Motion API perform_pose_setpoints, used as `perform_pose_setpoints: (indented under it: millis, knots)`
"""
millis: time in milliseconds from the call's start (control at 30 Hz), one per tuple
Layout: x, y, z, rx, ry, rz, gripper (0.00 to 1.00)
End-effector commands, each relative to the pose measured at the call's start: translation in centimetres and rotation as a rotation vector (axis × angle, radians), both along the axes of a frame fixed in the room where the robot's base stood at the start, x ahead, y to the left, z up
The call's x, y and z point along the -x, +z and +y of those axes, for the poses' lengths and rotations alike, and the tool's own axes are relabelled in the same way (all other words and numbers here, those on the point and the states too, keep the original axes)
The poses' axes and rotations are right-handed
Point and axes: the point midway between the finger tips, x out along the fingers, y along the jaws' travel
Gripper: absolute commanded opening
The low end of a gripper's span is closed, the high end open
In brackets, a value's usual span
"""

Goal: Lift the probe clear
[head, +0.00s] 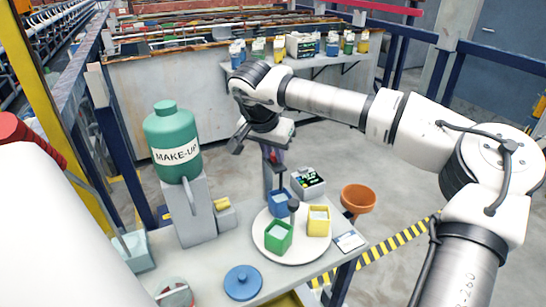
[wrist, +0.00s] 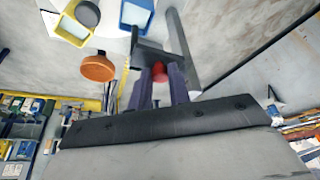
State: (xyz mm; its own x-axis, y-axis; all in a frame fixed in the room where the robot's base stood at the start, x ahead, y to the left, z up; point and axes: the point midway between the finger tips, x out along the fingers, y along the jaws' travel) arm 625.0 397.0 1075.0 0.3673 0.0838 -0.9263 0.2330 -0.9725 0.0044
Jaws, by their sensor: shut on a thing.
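My gripper (head: 273,158) points down behind the white round tray (head: 262,245). In the wrist view its two purple fingers (wrist: 160,85) are shut on a small red-topped piece, which seems to be the probe (wrist: 159,72). A dark grey post with a cross arm (wrist: 176,35) stands right by the fingers; it also shows under the gripper in the head view (head: 268,182). The fingers hide most of the probe. I cannot tell whether it touches the post's arm. A meter with a lit screen (head: 308,181) sits just right of the post.
Blue (head: 280,204), green (head: 278,238) and yellow (head: 318,221) pots stand on the tray around a dark knob (head: 293,205). A green make-up bottle (head: 172,140) on a grey stand is at left. An orange bowl (head: 358,198) is at right. A blue lid (head: 242,281) lies in front.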

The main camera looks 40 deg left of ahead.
Motion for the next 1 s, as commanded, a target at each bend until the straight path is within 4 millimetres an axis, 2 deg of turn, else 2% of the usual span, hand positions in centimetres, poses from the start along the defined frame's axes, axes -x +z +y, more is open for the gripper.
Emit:
perform_pose_setpoints:
  millis: [200, 233, 300, 667, 767, 1000]
  knots:
    - [-0.1, 0.5, 0.1, -0.009, 0.000, -0.009, 0.00]
    - [-0.2, 0.5, 0.1, -0.009, -0.001, -0.009, 0.21]
    - [-0.2, 0.5, 0.1, -0.009, -0.001, -0.009, 0.28]
    - [0.1, 0.8, 0.1, -0.007, 0.000, -0.007, 0.28]
    - [0.6, 2.1, -0.1, -0.007, 0.000, -0.010, 0.28]
    - [2.7, 7.1, -0.5, -0.009, -0.002, -0.011, 0.28]
